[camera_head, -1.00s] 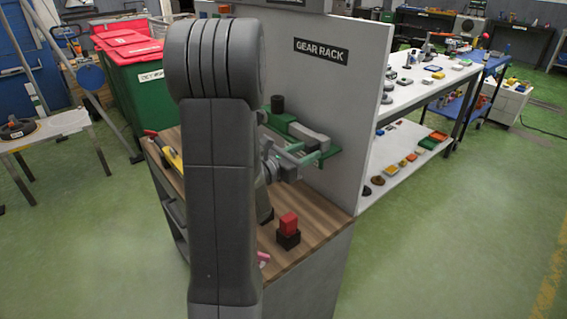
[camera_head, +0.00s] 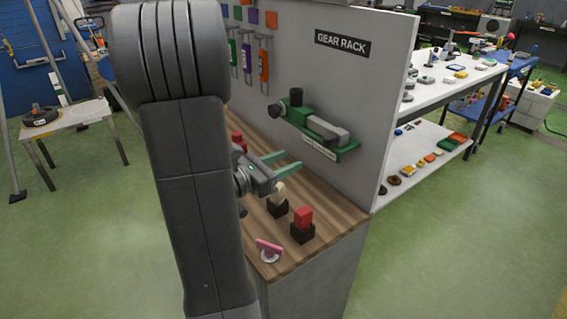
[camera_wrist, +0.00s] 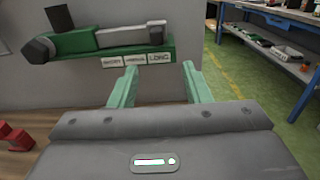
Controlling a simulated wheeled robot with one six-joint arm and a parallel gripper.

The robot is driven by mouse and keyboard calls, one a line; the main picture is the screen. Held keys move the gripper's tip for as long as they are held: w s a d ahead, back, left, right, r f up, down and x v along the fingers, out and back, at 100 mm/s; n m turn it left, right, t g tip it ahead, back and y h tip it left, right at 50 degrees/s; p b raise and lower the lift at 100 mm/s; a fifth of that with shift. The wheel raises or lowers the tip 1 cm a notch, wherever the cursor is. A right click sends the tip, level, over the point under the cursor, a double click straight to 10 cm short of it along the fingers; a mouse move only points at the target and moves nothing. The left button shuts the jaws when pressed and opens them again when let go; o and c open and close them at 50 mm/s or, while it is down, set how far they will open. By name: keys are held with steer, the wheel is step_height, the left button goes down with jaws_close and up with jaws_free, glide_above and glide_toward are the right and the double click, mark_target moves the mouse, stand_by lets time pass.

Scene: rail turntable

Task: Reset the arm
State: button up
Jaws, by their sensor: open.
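My gripper (camera_head: 284,163) has two green fingers spread apart with nothing between them. It also shows in the wrist view (camera_wrist: 152,85), with both fingertips pointing at the grey panel. In the head view it hangs in the air above the wooden worktop (camera_head: 345,213), in front of and a little below the green wall fixture (camera_head: 322,134). The fixture holds a grey block and a dark cylinder, and it shows at the top of the wrist view (camera_wrist: 100,48) with small white labels below. My grey arm hides the left part of the worktop.
On the worktop are a red block in a dark base (camera_head: 303,225), a cream piece in a dark base (camera_head: 279,202) and a pink piece on a white disc (camera_head: 268,250). The grey GEAR RACK panel (camera_head: 375,110) stands behind. A white table (camera_head: 440,80) is at right.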

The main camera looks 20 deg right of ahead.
mark_target(326, 144)
steer(key=shift+d, duration=0.1)
stand_by(0.3)
steer(key=p+x, duration=0.1)
steer(key=x, duration=1.2)
steer(key=shift+w+d+p, duration=0.25)
steer(key=shift+p, duration=0.1)
